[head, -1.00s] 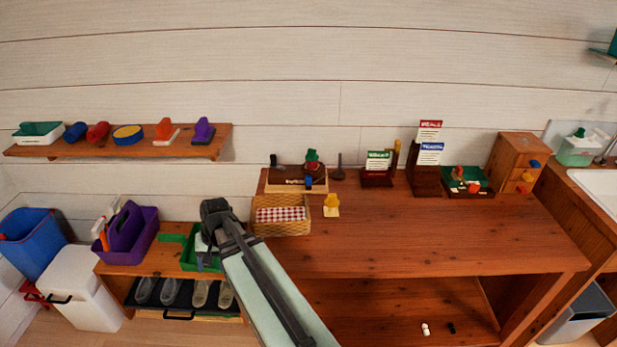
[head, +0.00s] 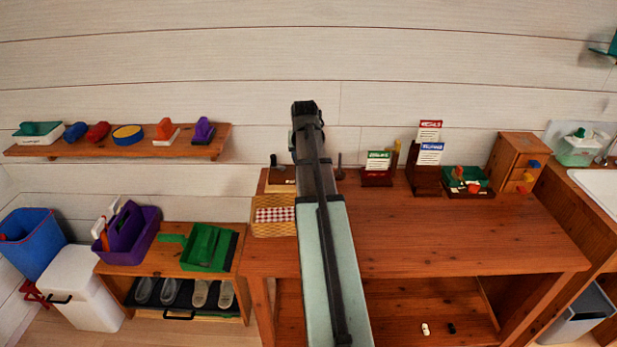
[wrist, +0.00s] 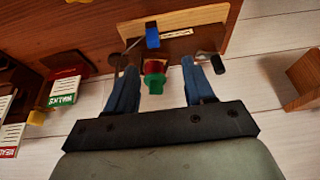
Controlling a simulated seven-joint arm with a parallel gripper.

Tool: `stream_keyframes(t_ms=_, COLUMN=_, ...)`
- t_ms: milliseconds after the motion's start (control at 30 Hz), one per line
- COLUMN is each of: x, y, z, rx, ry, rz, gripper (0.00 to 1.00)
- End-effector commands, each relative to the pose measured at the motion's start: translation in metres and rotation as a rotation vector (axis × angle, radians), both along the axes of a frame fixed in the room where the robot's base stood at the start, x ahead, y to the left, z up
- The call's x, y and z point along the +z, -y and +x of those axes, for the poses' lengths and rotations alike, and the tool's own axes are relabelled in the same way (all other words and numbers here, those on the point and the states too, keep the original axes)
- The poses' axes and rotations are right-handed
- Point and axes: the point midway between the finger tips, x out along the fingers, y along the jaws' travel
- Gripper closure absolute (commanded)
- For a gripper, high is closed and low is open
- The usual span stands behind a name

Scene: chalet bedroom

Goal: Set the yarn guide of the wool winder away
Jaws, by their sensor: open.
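The device I take to be the wool winder, a dark base with a pale wooden board (wrist: 180,22), stands at the back left of the workbench. In the wrist view it carries a blue block (wrist: 152,36), a black-ended part (wrist: 208,60) and a red and green piece (wrist: 154,76). I cannot tell which part is the yarn guide. My gripper (wrist: 163,68) is open, its two blue fingers on either side of the red and green piece, with gaps showing. In the head view my arm hides most of the winder; its board (head: 280,187) shows at the left.
A wicker basket with a checked cloth (head: 272,228) stands in front of the winder. Card stands (head: 377,178), a green tray (head: 466,178) and a small drawer cabinet (head: 516,162) stand to the right. The workbench's front right is clear.

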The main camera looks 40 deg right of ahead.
Motion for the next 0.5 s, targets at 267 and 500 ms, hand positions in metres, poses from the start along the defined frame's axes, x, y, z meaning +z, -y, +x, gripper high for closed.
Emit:
stream_keyframes(t_ms=267, x=-0.007, y=0.017, z=-0.003, rx=-0.010, ry=-0.006, rz=-0.016, gripper=0.47)
stream_keyframes(t_ms=500, x=-0.037, y=0.026, z=0.007, rx=-0.009, ry=-0.005, rz=-0.015, gripper=0.47)
